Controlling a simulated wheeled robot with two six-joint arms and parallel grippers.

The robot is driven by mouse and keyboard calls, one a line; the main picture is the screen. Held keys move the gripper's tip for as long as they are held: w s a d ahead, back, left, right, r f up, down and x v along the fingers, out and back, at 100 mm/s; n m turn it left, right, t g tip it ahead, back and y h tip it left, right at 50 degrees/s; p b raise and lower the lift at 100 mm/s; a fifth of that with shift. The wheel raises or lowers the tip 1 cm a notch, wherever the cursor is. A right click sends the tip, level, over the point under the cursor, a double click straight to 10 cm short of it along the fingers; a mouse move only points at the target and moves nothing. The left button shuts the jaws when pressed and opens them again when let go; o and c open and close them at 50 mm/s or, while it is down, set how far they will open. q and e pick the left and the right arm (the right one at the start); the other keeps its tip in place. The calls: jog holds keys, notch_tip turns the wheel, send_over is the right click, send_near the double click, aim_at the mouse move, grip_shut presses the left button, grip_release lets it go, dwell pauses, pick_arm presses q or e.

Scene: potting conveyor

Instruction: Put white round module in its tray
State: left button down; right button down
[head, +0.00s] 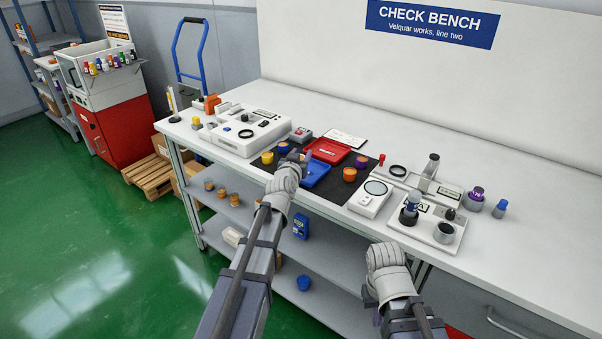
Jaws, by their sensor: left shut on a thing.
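My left gripper (294,157) is over the black mat, just left of the blue tray (318,173). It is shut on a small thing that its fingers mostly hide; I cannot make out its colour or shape. The red tray (327,150) lies behind the blue tray on the mat. No white round module can be clearly made out in the head view. My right gripper (385,256) is low in front of the bench's front edge, away from the trays; its fingertips are not clear.
Yellow (267,158), purple-topped (283,148) and orange (349,174) round modules stand on the black mat (336,189). A white device (250,131) stands left of it. A scale (370,197) and a fixture plate (427,226) with upright parts stand right.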

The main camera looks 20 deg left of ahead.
pick_arm(q)
notch_tip(320, 180, down, 4)
jog(key=b, duration=0.3)
jog(key=shift+r+b, duration=0.15)
jog(key=shift+b, duration=0.15)
jog(key=shift+f, duration=0.2)
jog(key=shift+c, duration=1.8)
grip_release()
jog(key=shift+r, duration=0.1)
jog(key=shift+r, duration=0.15)
jog(key=s+r+p, duration=0.1)
jog(key=s+p, duration=0.1)
jog(key=s, duration=1)
jog(key=shift+d+r, duration=0.25)
jog(key=shift+r, duration=0.15)
